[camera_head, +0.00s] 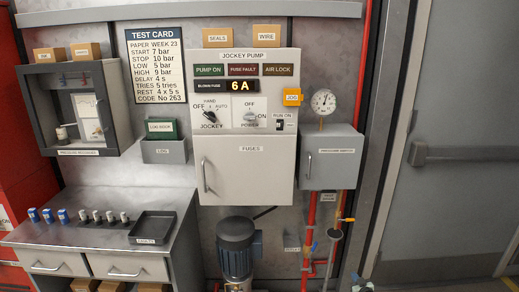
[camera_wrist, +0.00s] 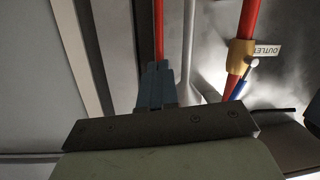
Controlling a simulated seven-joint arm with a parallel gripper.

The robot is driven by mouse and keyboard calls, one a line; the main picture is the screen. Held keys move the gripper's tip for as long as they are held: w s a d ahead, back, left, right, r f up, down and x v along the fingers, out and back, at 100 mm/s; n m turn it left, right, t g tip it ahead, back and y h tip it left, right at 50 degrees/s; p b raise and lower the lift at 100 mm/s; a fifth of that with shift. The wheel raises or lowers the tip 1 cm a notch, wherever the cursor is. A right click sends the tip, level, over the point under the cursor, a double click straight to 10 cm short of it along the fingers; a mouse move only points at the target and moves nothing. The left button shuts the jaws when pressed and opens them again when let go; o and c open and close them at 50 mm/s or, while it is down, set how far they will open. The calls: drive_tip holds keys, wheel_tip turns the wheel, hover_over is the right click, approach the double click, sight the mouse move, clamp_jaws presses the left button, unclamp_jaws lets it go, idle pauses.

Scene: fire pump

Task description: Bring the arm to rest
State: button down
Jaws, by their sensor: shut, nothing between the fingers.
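My gripper (camera_wrist: 157,82) shows in the wrist view, its two blue-grey fingers together and nothing between them. It points up the picture, beside a red pipe (camera_wrist: 159,30) that shows beyond the fingertips. I cannot make out the gripper for certain in the head view. The jockey pump panel (camera_head: 245,125) stands in the middle of the head view, with its fuses door (camera_head: 245,172) shut and its display reading 6 A.
In the wrist view, a red pipe with a yellow fitting (camera_wrist: 240,55) and an outlet label stands right of my fingers. The head view shows a bench (camera_head: 90,236) with several fuses and a black tray (camera_head: 152,227), a blue motor (camera_head: 237,248), and a grey door (camera_head: 450,150) at right.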

drive_tip(key=s+d+f+m+g+h, duration=0.2)
drive_tip(key=s+d+f+g+h, duration=0.2)
drive_tip(key=d+h, duration=0.15)
drive_tip(key=s+a+f+m+g, duration=0.1)
drive_tip(key=s+f+g, duration=0.15)
drive_tip(key=s, duration=0.55)
drive_tip(key=s+f+m+g, duration=0.1)
drive_tip(key=s+g, duration=0.3)
drive_tip(key=s, duration=0.3)
drive_tip(key=s+a+f+m+g, duration=0.1)
drive_tip(key=s+f+g, duration=0.15)
drive_tip(key=s, duration=0.55)
drive_tip(key=s+a+r+g+y, duration=0.1)
drive_tip(key=s+a+g, duration=0.2)
drive_tip(key=s+a, duration=0.8)
drive_tip(key=s+a+r+n+g+y, duration=0.1)
drive_tip(key=s+a+r+g, duration=0.1)
drive_tip(key=s+a, duration=0.9)
drive_tip(key=s+a+r+n+g+y, duration=0.1)
drive_tip(key=s+a+g, duration=0.3)
drive_tip(key=s+a, duration=0.7)
drive_tip(key=s+r+y, duration=0.1)
drive_tip(key=s, duration=0.4)
drive_tip(key=shift+r+g, duration=0.2)
drive_tip(key=shift+g, duration=0.1)
